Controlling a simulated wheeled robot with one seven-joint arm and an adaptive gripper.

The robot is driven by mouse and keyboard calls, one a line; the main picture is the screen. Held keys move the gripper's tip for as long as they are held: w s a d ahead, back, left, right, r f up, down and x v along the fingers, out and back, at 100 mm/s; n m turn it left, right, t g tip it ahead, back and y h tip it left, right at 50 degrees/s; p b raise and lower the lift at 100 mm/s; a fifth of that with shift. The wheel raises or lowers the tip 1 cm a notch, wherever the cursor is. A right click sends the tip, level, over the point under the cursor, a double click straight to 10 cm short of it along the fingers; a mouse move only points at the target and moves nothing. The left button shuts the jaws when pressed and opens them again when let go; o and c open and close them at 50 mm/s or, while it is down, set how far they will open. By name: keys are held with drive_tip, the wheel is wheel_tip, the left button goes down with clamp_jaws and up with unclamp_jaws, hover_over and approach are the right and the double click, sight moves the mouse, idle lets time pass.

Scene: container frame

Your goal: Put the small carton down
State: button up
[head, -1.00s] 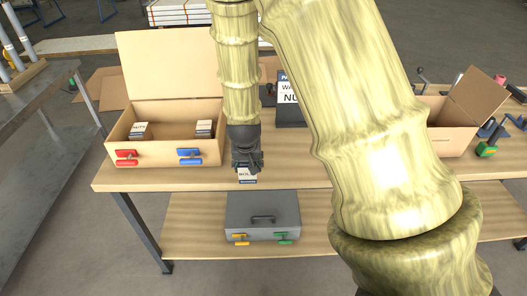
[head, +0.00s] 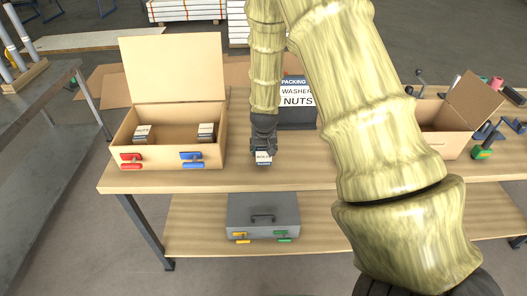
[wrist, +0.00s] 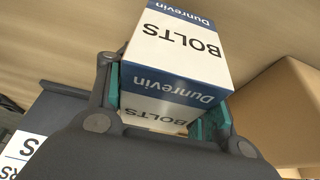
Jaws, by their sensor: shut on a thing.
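The small carton (head: 263,158) is white and blue and reads BOLTS. It shows large in the wrist view (wrist: 178,45), with the name Dunrevin on its blue bands. My gripper (head: 263,149) is shut on it, with teal finger pads on either side of the carton in the wrist view (wrist: 165,110). The carton is over the front part of the wooden bench top (head: 315,172), to the right of the open wooden box. I cannot tell whether its underside touches the bench.
The open wooden box (head: 165,157) at left has a raised lid, red and blue latches and two small cartons inside. A sign (head: 297,97) reading PACKING, WASHERS, NUTS stands behind my gripper. A cardboard box (head: 450,140) stands at right. A grey case (head: 263,215) lies on the lower shelf.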

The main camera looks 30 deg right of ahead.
sight(264, 149)
drive_tip(key=shift+d+f+p, duration=0.1)
drive_tip(key=shift+f+p, duration=0.35)
drive_tip(key=shift+f, duration=0.85)
drive_tip(key=shift+f, duration=0.1)
drive_tip(key=o, duration=1.3)
drive_tip(key=shift+c, duration=0.2)
drive_tip(key=shift+r, duration=0.25)
drive_tip(key=shift+b+v, duration=1.4)
drive_tip(key=shift+v, duration=4.5)
